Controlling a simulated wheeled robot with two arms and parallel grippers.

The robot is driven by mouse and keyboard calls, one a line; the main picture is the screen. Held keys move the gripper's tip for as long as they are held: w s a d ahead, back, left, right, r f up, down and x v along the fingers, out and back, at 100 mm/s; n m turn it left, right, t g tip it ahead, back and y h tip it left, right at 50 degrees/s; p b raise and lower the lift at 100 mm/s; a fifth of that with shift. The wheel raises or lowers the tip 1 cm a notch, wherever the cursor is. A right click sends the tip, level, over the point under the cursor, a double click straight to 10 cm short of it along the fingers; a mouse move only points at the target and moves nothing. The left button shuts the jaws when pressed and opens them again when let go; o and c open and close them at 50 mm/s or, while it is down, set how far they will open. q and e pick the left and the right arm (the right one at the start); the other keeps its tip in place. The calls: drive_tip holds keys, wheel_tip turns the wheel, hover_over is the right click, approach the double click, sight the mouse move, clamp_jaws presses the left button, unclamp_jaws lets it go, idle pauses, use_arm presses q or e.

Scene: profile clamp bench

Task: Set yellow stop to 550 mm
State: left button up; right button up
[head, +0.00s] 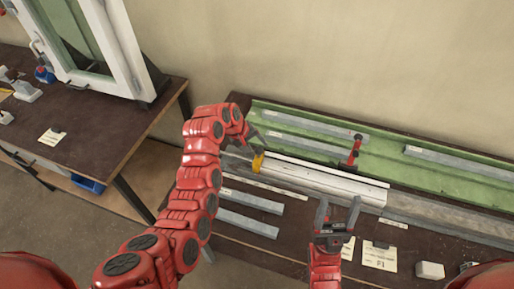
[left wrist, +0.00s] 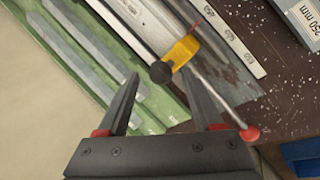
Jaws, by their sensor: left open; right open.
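The yellow stop (head: 258,162) sits on the grey rail at the left end of the white profile (head: 325,180). In the left wrist view the yellow stop (left wrist: 182,50) has a black knob (left wrist: 160,72) and a thin lever with a red tip (left wrist: 250,134). My right gripper (head: 338,205) is open and empty in front of the profile.
A green tray (head: 390,155) with grey bars lies behind the rail. A red-and-black clamp (head: 355,150) stands by the profile. Loose bars (head: 250,222), paper notes (head: 378,256) and a white block (head: 430,270) lie in front. A window frame stands on the left table (head: 90,125).

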use_arm(q)
drive_tip(key=shift+w+d+f, duration=0.1)
drive_tip(key=shift+d+f, duration=0.1)
drive_tip(key=shift+f, duration=0.45)
clamp_jaws()
idle(1.0)
